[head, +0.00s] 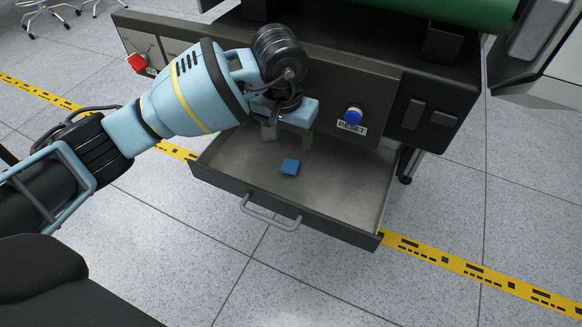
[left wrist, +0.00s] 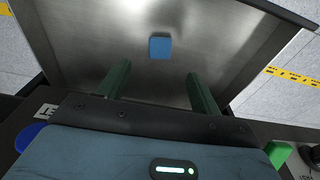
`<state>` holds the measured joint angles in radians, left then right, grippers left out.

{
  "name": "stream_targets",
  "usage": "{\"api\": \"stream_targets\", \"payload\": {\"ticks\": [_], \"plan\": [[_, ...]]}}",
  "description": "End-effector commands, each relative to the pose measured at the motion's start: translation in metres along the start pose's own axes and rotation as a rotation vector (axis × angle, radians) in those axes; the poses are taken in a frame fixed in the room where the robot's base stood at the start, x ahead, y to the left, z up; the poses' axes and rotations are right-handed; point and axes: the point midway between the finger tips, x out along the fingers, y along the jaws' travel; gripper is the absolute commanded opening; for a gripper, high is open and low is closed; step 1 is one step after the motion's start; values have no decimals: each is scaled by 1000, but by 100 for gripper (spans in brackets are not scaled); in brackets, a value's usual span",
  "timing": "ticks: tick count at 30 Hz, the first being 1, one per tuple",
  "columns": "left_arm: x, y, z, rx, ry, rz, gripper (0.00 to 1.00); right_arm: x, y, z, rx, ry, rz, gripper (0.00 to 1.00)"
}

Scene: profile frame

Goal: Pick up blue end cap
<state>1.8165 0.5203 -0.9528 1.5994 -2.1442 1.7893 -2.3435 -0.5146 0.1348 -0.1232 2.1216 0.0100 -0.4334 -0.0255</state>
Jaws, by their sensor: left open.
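The blue end cap (head: 290,167) is a small blue block lying on the bare floor of the open drawer (head: 345,187). My left gripper (head: 287,143) is over the drawer, at the cap's back side, with its fingers pointing down. In the left wrist view, the cap (left wrist: 160,47) lies beyond the two green fingertips (left wrist: 160,80), roughly centred between them and not touched. The fingers are spread apart with nothing between them. My right gripper is in neither view.
The drawer has low walls and a front handle (head: 270,213). A green roller (head: 460,10) is at the top. Yellow tape (head: 470,268) marks the floor.

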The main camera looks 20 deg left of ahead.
Motion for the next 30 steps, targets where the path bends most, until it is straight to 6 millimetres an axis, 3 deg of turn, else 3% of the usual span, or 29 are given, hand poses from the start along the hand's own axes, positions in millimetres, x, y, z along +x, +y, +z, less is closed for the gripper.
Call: {"api": "stream_targets", "payload": {"ticks": [1,4,14,24,30], "plan": [[13,0,1,0,-5,2,65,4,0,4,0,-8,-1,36],[25,0,1,0,-4,1,65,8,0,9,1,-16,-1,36],[34,0,0,-1,-2,1,65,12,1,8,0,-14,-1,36],[82,1,1,-1,-4,2,65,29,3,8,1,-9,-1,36],[88,0,0,-1,0,1,65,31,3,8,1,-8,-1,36]]}}
